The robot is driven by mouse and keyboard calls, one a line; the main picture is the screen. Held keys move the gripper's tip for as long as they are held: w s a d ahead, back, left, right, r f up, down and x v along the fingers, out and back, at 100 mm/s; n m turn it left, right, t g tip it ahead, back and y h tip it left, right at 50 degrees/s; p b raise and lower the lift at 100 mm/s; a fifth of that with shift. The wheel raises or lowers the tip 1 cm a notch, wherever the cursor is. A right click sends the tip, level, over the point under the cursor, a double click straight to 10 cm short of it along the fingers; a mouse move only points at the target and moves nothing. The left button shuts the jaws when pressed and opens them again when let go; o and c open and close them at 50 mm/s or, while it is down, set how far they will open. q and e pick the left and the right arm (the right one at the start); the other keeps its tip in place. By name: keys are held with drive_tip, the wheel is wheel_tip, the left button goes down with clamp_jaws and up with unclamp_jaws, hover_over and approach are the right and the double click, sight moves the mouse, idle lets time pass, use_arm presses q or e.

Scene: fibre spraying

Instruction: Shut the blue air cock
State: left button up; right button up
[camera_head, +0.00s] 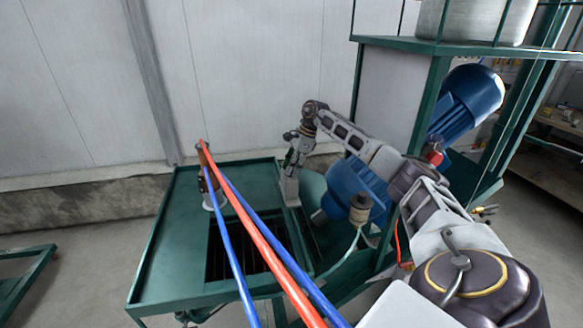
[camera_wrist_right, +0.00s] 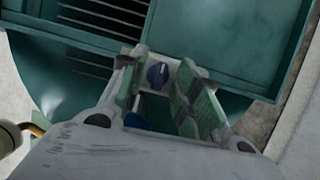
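The blue air cock (camera_wrist_right: 157,75) is a small round blue knob on a pale plate in the right wrist view. My right gripper (camera_wrist_right: 160,66) is open, with a green-padded finger on each side of the knob. I cannot tell whether either finger touches it. A second blue part (camera_wrist_right: 137,122) shows lower, between the fingers. In the head view my right arm reaches over from the right and bends down at the green table's right side. The cock does not show clearly there. My left gripper is not in view.
The green table (camera_head: 165,240) has a dark slatted opening (camera_head: 228,255). Red (camera_head: 260,245) and blue (camera_head: 230,250) hoses cross in front of it. A blue motor (camera_head: 352,185) and a green frame (camera_head: 432,100) stand on the right. A wall closes the back.

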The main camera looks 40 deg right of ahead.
drive_tip(key=v, duration=1.2)
drive_tip(key=shift+f, duration=0.15)
idle(0.7)
